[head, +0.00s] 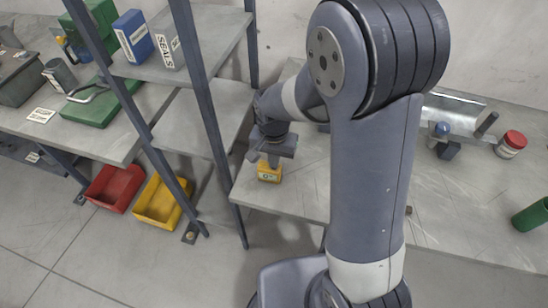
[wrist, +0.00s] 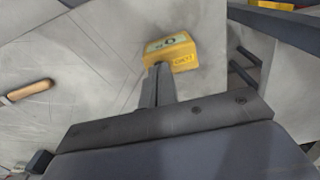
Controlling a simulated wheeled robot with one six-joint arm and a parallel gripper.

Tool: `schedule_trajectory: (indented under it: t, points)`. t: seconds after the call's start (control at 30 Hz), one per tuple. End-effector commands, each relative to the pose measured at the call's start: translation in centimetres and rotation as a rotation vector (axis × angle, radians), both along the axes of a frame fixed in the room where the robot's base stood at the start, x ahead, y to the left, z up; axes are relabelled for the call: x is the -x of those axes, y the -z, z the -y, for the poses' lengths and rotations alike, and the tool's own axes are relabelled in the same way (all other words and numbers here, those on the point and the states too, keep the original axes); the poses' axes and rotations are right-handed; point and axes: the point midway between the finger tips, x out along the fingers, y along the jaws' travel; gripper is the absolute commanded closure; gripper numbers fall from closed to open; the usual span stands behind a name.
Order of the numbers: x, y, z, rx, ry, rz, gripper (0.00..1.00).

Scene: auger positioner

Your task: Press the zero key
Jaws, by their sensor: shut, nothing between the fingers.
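A small yellow box (head: 268,173) with a dark mark on a pale top panel sits near the left front corner of the workbench. In the wrist view the fingertips (wrist: 160,68) overlap the box's near edge. I cannot tell whether they touch it. Which part of the box is the zero key is too small to read.
The workbench (head: 310,195) is mostly bare around the box. Grey shelf uprights (head: 205,95) stand close to its left. A red-lidded jar (head: 511,145) and a green cylinder (head: 532,215) are far right. A wooden handle (wrist: 28,91) lies left in the wrist view.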

Motion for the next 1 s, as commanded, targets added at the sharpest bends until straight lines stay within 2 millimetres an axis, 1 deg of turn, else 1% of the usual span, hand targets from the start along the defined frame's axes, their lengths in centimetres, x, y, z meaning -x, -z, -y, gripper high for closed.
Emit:
schedule_trajectory:
  t: [0.37,0.63,1.0]
  points:
    - [0.0,0.2,0.0,0.0,0.0,0.0,1.0]
    - [0.0,2.1,0.0,0.001,0.0,-0.001,1.0]
    - [0.3,2.4,0.1,0.003,0.0,-0.007,1.0]
